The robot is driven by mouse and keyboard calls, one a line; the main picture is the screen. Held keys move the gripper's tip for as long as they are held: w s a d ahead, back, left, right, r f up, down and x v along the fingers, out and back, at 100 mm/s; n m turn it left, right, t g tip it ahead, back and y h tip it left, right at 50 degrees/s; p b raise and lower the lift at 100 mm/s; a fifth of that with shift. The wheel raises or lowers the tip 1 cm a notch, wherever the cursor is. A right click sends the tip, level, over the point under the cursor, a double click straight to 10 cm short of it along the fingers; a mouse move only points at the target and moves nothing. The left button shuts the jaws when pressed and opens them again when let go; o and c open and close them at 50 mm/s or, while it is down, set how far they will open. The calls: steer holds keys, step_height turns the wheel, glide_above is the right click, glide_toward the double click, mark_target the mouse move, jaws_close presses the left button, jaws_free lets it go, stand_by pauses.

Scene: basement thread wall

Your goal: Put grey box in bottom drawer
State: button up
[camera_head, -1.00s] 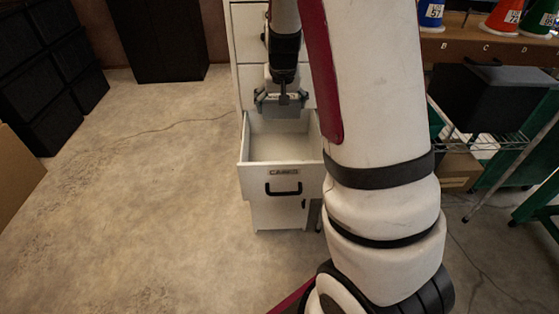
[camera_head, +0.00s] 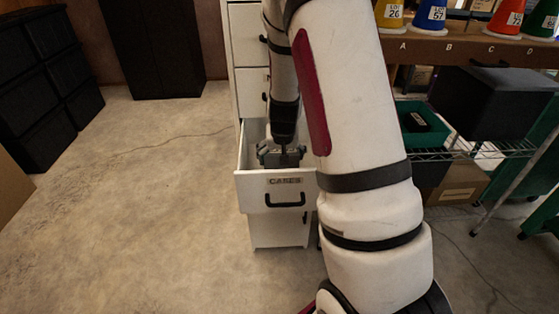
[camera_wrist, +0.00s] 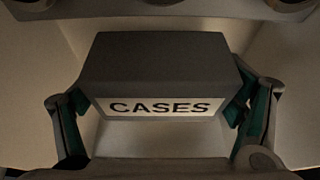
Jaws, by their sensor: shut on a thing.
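The grey box (camera_wrist: 160,65) with a "CASES" label fills the middle of the wrist view. My gripper (camera_head: 281,157) is shut on it, with a finger at each side of the box in the wrist view (camera_wrist: 160,118). The open drawer (camera_head: 284,200), labelled "CASES", is pulled out of the white cabinet below the other drawer fronts. My gripper reaches down into this drawer, and pale drawer walls surround the box in the wrist view. The drawer's front wall and my gripper hide most of the box in the head view. I cannot tell whether it touches the drawer floor.
The white cabinet (camera_head: 249,45) has closed drawers above the open one. A wire shelf with a green bin (camera_head: 421,124) and a cardboard box (camera_head: 452,186) stands at right. Black crates (camera_head: 38,95) stand at far left. The floor at left is clear, apart from a thin cable.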

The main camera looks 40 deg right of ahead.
step_height(320, 180, down, 2)
steer(key=shift+f, duration=0.1)
steer(key=w+d, duration=0.1)
steer(key=w+d+f+b, duration=0.1)
steer(key=w, duration=0.1)
steer(key=shift+w+d, duration=0.15)
steer(key=shift+w, duration=0.05)
steer(key=shift+f, duration=0.1)
steer(key=shift+f+b, duration=0.15)
steer(key=shift+b, duration=0.2)
steer(key=o, duration=1.2)
steer(key=shift+c, duration=0.2)
